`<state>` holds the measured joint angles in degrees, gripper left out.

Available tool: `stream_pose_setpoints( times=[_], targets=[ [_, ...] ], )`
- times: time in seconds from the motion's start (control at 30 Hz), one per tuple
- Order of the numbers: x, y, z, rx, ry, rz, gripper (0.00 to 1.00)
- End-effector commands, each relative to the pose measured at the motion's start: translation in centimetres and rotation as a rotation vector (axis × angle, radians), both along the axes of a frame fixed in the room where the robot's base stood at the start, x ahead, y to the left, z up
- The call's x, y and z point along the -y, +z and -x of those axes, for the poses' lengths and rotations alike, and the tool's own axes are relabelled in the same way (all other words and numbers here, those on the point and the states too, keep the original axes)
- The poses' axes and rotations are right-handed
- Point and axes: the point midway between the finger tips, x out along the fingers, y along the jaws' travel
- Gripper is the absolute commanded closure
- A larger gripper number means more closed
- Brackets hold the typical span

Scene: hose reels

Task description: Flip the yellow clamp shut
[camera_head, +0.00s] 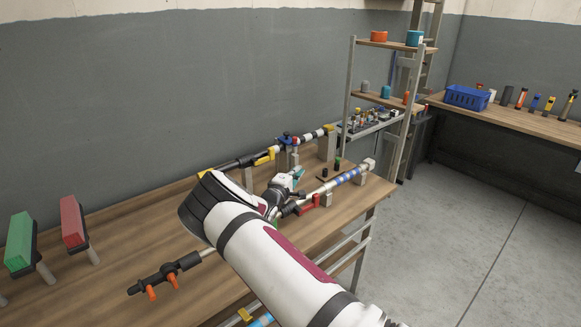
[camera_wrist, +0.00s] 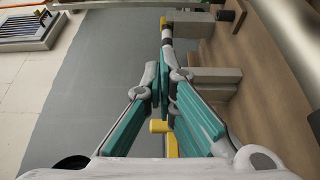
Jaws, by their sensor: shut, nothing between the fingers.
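The yellow clamp (camera_head: 264,157) sits on the black part of the rear pipe on the bench in the head view. My gripper (camera_head: 298,175) has teal finger pads and is close in front and to the right of it. In the wrist view my gripper (camera_wrist: 167,75) is shut, with the pads together and nothing between them. A yellow piece (camera_wrist: 160,127) shows in the gap behind the fingertips, and more yellow shows just past the tips. I cannot tell which of these is the clamp's lever, or whether the fingers touch it.
A front pipe carries a red clamp (camera_head: 309,204) and blue bands (camera_head: 347,178). Orange-handled valves (camera_head: 172,281) lie at the bench's near left. Green (camera_head: 20,243) and red (camera_head: 73,222) blocks stand at far left. A shelf rack (camera_head: 395,101) stands behind the bench's right end.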

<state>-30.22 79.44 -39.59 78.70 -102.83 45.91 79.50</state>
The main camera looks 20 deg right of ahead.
Motion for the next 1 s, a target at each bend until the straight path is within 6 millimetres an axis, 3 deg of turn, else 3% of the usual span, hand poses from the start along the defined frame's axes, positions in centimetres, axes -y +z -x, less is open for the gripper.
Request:
stream_pose_setpoints(
  times=[0.1,0.23,0.8,0.87,1.0],
  targets=[
    [0.7,0.1,1.8,-0.003,-0.001,0.002,1.00],
    [1.0,0.1,2.7,-0.001,0.000,0.000,1.00],
    [1.2,0.1,2.9,0.002,-0.003,-0.002,1.00],
    [1.6,0.6,3.0,0.006,-0.017,-0.009,1.00],
    [3.6,3.4,4.3,0.030,-0.112,-0.066,1.00]
  ],
)
